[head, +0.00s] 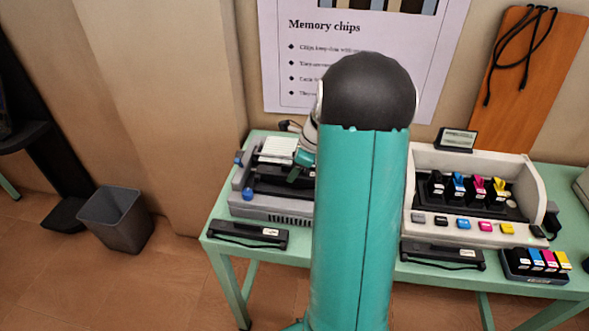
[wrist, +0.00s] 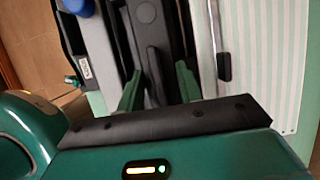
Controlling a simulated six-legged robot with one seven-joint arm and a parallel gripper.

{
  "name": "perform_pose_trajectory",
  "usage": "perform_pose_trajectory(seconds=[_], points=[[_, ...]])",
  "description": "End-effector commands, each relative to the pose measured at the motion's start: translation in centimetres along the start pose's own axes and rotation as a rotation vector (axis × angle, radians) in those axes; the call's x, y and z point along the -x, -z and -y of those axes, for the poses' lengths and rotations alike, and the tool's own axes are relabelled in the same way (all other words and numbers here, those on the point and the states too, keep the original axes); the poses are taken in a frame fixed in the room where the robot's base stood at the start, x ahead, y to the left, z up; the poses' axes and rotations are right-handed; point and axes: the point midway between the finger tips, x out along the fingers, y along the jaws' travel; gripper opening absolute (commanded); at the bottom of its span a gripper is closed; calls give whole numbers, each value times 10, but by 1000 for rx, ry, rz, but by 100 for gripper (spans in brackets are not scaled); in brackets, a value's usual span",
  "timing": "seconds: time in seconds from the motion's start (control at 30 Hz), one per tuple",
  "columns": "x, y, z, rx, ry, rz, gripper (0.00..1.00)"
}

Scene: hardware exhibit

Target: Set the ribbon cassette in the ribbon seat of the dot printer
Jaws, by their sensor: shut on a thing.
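The dot printer (head: 272,208) stands at the left end of the green table, grey with blue knobs and white paper. It also fills much of the wrist view (wrist: 85,40). My gripper (wrist: 158,90) has its two green fingers shut on a long black part, which I take for the ribbon cassette (wrist: 155,70). In the head view a dark part of the cassette (head: 278,178) shows over the printer's middle, in front of the paper. My arm hides its right end. I cannot tell whether it touches the seat or is held just above it.
Two similar black cases lie at the table's front edge, one before the dot printer (head: 249,234) and one farther right (head: 442,255). A white inkjet printer (head: 475,220) with colour cartridges stands right of my arm. A cartridge tray (head: 535,266) lies at front right. A bin (head: 117,220) stands on the floor.

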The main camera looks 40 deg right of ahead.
Motion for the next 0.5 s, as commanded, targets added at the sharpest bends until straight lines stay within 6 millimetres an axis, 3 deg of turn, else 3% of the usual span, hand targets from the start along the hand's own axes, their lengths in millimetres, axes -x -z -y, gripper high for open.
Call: perform_pose_trajectory(seconds=[0.5], points=[[-11, 4, 0, 0, 0, 0, 11]])
